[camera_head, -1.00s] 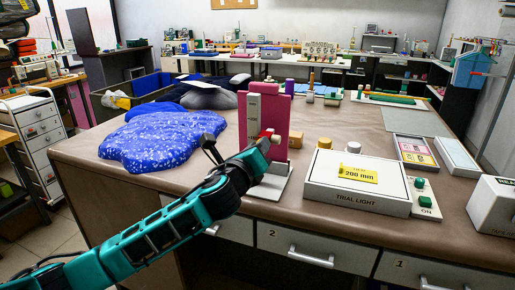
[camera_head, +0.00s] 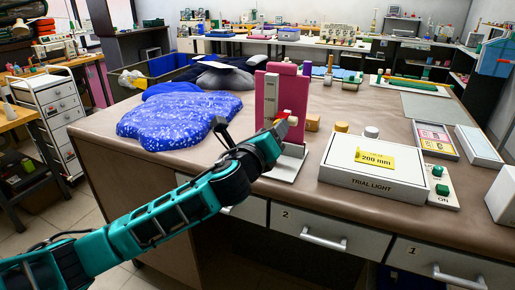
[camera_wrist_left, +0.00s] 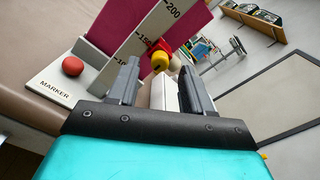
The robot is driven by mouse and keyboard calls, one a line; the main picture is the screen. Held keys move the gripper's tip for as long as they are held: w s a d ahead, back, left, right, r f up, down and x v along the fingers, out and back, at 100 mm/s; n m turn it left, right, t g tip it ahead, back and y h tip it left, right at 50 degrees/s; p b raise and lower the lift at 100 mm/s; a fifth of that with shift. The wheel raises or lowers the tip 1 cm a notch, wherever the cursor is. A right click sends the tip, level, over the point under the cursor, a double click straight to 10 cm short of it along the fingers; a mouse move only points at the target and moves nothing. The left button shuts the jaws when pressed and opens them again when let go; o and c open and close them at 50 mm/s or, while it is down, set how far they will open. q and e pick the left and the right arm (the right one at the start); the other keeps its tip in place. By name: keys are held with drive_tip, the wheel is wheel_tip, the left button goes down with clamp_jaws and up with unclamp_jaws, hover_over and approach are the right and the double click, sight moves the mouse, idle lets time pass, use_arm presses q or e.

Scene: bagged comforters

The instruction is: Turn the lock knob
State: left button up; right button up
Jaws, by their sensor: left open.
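A marker gauge stands at the front of the brown table, with a pink board (camera_head: 268,92), an upright white scale and a white base (camera_head: 287,165). In the left wrist view the scale (camera_wrist_left: 150,32) carries numbers, and a yellow-ended knob (camera_wrist_left: 160,62) with red beside it shows next to the scale. A red ball (camera_wrist_left: 72,66) sits on the base marked MARKER. My left gripper (camera_wrist_left: 162,85) is open, its fingers either side of the line to the yellow knob. Contact cannot be told. In the head view the left gripper (camera_head: 281,130) is at the gauge's front.
A white TRIAL LIGHT box (camera_head: 375,172) with a yellow 200 mm tag lies right of the gauge, beside a green-button switch (camera_head: 441,189). A blue bagged comforter (camera_head: 175,120) lies to the left. Drawers (camera_head: 320,237) line the table front.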

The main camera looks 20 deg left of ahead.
use_arm(q)
drive_tip(key=s, duration=1.1)
drive_tip(key=shift+a, duration=0.2)
drive_tip(key=s+d+f+n+g+h, duration=0.1)
drive_tip(key=s+d+f+n+g, duration=0.15)
drive_tip(key=f+n, duration=0.6)
drive_tip(key=s+d+f+n+g+h, duration=0.1)
drive_tip(key=s+f+n+g, duration=0.3)
drive_tip(key=f, duration=0.7)
drive_tip(key=s+a+f+n, duration=0.1)
drive_tip(key=s+f+n, duration=1)
drive_tip(key=f+n, duration=0.2)
drive_tip(key=shift+a+f+n+g+y, duration=0.15)
drive_tip(key=shift+a+n+g+y, duration=0.2)
drive_tip(key=shift+n, duration=0.3)
